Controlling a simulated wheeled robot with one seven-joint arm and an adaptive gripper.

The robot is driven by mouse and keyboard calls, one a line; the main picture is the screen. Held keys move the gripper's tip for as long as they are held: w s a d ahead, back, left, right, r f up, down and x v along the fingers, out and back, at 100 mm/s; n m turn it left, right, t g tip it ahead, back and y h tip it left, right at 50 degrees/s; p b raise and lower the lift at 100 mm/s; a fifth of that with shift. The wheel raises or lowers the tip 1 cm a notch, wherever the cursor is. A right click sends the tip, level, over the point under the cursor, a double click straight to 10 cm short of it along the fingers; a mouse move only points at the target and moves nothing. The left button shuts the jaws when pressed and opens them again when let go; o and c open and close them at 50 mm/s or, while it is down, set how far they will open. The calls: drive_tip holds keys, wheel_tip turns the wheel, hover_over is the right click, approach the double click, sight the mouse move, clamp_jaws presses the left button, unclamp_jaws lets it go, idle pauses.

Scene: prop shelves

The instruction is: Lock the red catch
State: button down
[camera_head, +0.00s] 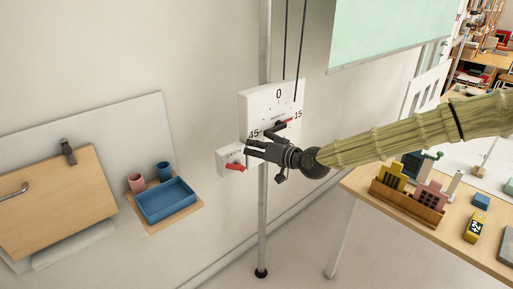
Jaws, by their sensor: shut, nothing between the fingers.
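The red catch (235,167) is a small red lever on a white box (223,160) labelled "CATCH", mounted beside a vertical metal pole. It points to the right and slightly down. My gripper (247,148) is shut and empty, with its fingertips just above and right of the red catch. I cannot tell whether they touch the box. Behind my gripper, a white dial plate (262,99) reads 0, 15 and 45. A red-tipped pointer (286,121) on it lies near the 15; my gripper hides part of the plate.
A small wooden shelf at left holds a blue tray (168,203), a pink cup (136,183) and a blue cup (165,171). A wooden table (447,240) with model buildings stands at right. The metal pole (262,220) reaches the floor. Two dark cords (286,40) hang above the dial plate.

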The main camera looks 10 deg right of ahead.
sight(233, 166)
drive_tip(key=shift+w+a+f+p, duration=0.2)
drive_tip(key=shift+a+f+p, duration=0.5)
drive_tip(key=shift+a+f, duration=0.3)
drive_tip(key=shift+w+a+f+p, duration=0.15)
drive_tip(key=shift+a+f+p, duration=0.5)
drive_tip(key=shift+a+f, duration=0.3)
